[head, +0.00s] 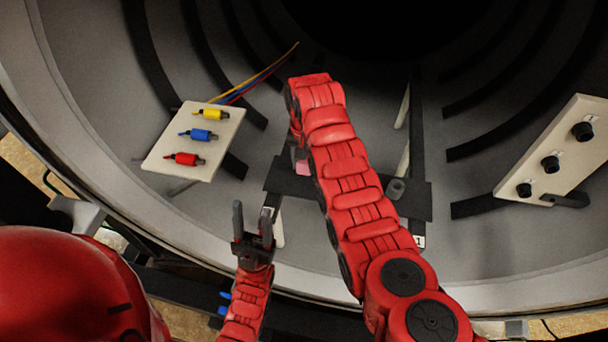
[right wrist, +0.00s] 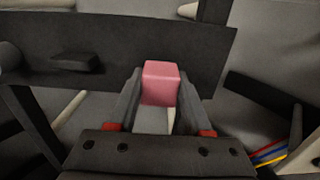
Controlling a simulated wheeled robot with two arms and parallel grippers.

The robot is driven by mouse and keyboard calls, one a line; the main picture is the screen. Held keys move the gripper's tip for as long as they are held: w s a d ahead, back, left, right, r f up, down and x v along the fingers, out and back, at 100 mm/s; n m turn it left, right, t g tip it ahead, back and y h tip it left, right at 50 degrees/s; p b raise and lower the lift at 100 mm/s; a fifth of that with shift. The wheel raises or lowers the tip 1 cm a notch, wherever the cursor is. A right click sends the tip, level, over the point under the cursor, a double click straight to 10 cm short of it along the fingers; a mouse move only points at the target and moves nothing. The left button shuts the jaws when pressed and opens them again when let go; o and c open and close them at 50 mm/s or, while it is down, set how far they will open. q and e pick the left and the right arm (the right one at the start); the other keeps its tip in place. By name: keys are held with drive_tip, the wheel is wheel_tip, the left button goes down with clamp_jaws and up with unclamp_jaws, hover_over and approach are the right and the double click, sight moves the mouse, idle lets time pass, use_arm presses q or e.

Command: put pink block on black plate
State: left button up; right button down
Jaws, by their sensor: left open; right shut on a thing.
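The pink block (right wrist: 160,84) is between the fingers of my right gripper (right wrist: 158,98), which is shut on it in the right wrist view. In the head view a small part of the block (head: 302,168) shows beside my right arm, and the fingers are mostly hidden. The black plate (head: 418,203) lies across the rails inside the furnace. It also shows behind the block in the right wrist view (right wrist: 205,50). The block overlaps the plate in both views; I cannot tell whether they touch. My left gripper (head: 252,218) is open and empty, in front of the plate.
A grey cylindrical piece (head: 396,188) is on the right part of the plate. A pale panel (head: 170,160) with yellow, blue and red connectors is at left. Another pale panel (head: 545,165) with black knobs is at right. The furnace rim (head: 490,290) curves along the front.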

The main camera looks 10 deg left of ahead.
sight(304, 170)
drive_tip(key=shift+w+a, duration=0.1)
drive_tip(key=shift+a, duration=0.05)
wheel_tip(304, 170, down, 2)
drive_tip(key=shift+f+p, duration=0.15)
drive_tip(key=shift+p, duration=0.7)
drive_tip(key=shift+f, duration=0.65)
drive_tip(key=shift+f, duration=0.15)
drive_tip(key=shift+c, duration=1.6)
unclamp_jaws()
